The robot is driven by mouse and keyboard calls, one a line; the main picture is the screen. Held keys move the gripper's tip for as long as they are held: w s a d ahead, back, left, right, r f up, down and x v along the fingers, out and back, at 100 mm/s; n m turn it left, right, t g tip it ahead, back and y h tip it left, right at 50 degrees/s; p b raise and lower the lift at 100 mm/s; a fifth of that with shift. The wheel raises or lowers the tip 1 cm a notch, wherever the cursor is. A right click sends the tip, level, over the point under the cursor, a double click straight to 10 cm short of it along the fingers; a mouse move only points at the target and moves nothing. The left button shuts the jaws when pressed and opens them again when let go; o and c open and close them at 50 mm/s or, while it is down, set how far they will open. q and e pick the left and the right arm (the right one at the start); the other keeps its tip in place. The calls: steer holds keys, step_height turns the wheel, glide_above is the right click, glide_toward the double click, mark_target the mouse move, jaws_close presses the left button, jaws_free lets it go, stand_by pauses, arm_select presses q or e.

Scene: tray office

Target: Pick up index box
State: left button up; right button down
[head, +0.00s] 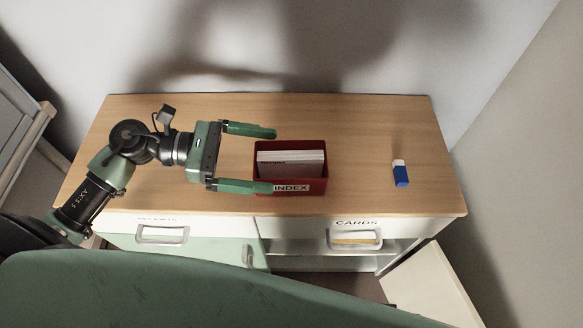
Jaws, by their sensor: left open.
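The index box (319,179) is a small red open-topped box on the wooden desk top, with white cards standing in it and an "INDEX" label on its front. My left gripper (275,160) reaches in from the left with its fingers spread and pointing right. In the picture its near fingertip overlaps the box's front left part, and its far fingertip is by the back left corner. Nothing is held. I cannot tell whether the fingers touch the box or are above it. My right gripper does not show.
A blue and white eraser (401,175) lies on the desk (380,120) to the right. The desk front has a left drawer handle (162,234) and a drawer labelled "CARDS" (357,223). A cabinet door (440,285) stands open at the lower right. Walls close in behind and right.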

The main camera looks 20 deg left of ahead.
mark_target(290, 161)
arm_select(q)
steer(key=x, duration=0.6)
steer(key=shift+w+f+p, duration=0.15)
steer(key=shift+w+p, duration=0.05)
steer(key=shift+p, duration=0.15)
steer(key=shift+a, duration=0.1)
steer(key=c, duration=1.4)
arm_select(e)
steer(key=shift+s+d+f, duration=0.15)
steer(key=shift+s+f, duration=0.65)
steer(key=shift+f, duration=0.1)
arm_select(q)
steer(key=shift+o, duration=0.2)
